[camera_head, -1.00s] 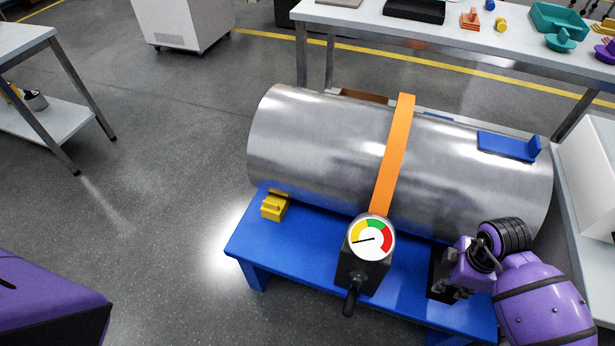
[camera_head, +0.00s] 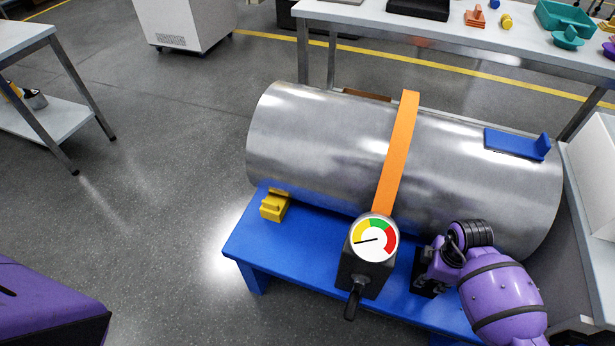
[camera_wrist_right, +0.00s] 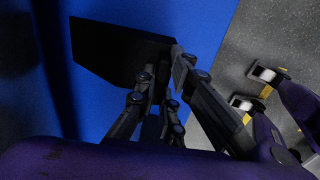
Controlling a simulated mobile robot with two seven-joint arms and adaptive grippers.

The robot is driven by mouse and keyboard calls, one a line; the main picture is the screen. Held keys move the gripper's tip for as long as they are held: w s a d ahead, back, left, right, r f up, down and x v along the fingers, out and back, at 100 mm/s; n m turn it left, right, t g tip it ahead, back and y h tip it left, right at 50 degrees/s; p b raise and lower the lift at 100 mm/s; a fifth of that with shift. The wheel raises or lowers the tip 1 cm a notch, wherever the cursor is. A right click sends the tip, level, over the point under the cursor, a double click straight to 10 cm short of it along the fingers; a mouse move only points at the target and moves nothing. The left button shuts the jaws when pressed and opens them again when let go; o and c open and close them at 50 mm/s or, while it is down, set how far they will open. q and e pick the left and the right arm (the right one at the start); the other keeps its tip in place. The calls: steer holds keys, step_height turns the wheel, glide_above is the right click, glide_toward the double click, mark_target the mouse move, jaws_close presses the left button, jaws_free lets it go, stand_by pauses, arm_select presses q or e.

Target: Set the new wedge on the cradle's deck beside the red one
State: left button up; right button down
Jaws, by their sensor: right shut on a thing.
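The cradle is a blue bench with a flat deck (camera_head: 310,240). A large metal cylinder (camera_head: 310,145) lies along it. My right gripper (camera_head: 428,270) is shut on a black wedge (camera_head: 422,284), low at the deck's right part, right of the gauge. In the right wrist view the black wedge (camera_wrist_right: 115,52) shows against the blue deck (camera_wrist_right: 190,25), between the fingers (camera_wrist_right: 160,80). I cannot tell whether it touches the deck. A yellow wedge-like block (camera_head: 273,206) sits at the deck's left end against the cylinder. No red wedge shows. My left gripper is out of view.
An orange strap (camera_head: 396,150) crosses the cylinder. A dial gauge (camera_head: 373,240) with a black handle stands at the deck's front, just left of my right gripper. A blue bracket (camera_head: 518,145) lies on the cylinder. A table with parts (camera_head: 450,35) stands behind.

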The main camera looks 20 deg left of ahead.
steer(key=c, duration=1.8)
jaws_free()
steer(key=shift+f, duration=0.1)
steer(key=shift+c, duration=0.2)
step_height(320, 180, up, 12)
steer(key=p, duration=0.2)
steer(key=shift+p, duration=0.35)
